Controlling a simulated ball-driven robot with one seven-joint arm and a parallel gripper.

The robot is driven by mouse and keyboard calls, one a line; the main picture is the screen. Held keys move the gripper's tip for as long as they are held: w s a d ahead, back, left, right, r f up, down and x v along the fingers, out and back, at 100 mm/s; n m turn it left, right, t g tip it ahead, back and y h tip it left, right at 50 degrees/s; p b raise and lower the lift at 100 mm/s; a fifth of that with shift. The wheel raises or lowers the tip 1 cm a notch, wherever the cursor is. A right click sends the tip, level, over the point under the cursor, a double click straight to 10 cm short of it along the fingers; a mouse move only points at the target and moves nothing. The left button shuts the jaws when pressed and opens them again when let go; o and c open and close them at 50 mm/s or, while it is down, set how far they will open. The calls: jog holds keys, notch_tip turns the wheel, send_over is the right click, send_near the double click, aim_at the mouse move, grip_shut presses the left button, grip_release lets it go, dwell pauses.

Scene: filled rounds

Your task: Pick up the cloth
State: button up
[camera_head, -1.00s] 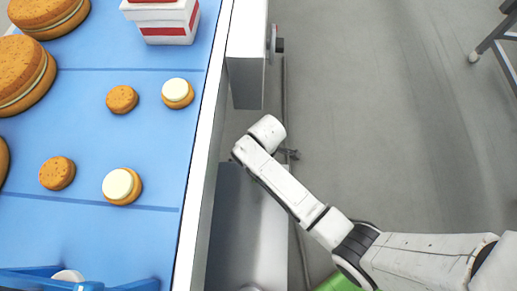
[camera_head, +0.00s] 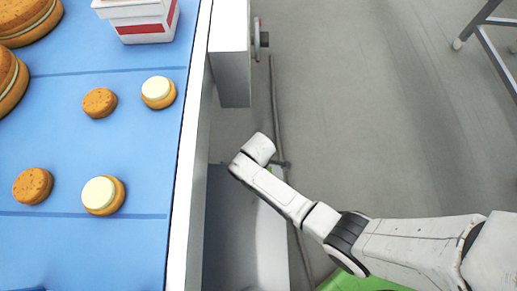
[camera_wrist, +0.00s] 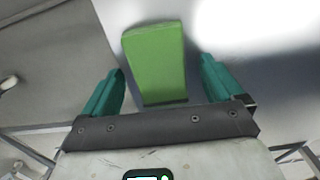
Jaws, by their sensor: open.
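In the wrist view a green, flat-faced piece (camera_wrist: 157,52) lies between and beyond my fingers. It may be the cloth, but I cannot tell for sure. My gripper (camera_wrist: 162,66) is open, with one teal finger on each side of the green piece. I see no clear contact between fingers and piece. In the head view my white arm reaches left toward the conveyor's side, and the gripper itself is hidden there. A green patch (camera_head: 352,284) shows under my arm at the bottom edge; I cannot tell whether it is the same piece.
A blue conveyor (camera_head: 120,145) with a white rim fills the left, carrying cookies, cream-topped ones (camera_head: 103,195) and a red-and-white box (camera_head: 146,22). A grey metal panel (camera_head: 233,235) is beside it, below my arm. A metal stand (camera_head: 485,25) is at upper right. The floor between is clear.

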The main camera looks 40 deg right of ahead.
jog(key=shift+c, duration=0.2)
jog(key=c, duration=1.2)
jog(key=shift+r, duration=0.15)
jog(key=shift+r, duration=0.2)
notch_tip(320, 180, up, 2)
jog(key=shift+r+p, duration=0.15)
jog(key=shift+p, duration=0.45)
jog(key=s+d+r+p, duration=0.2)
jog(key=s+r+p, duration=0.1)
jog(key=s+r, duration=0.7)
jog(key=s, duration=0.3)
jog(key=shift+s+p, duration=0.4)
jog(key=shift+d, duration=0.1)
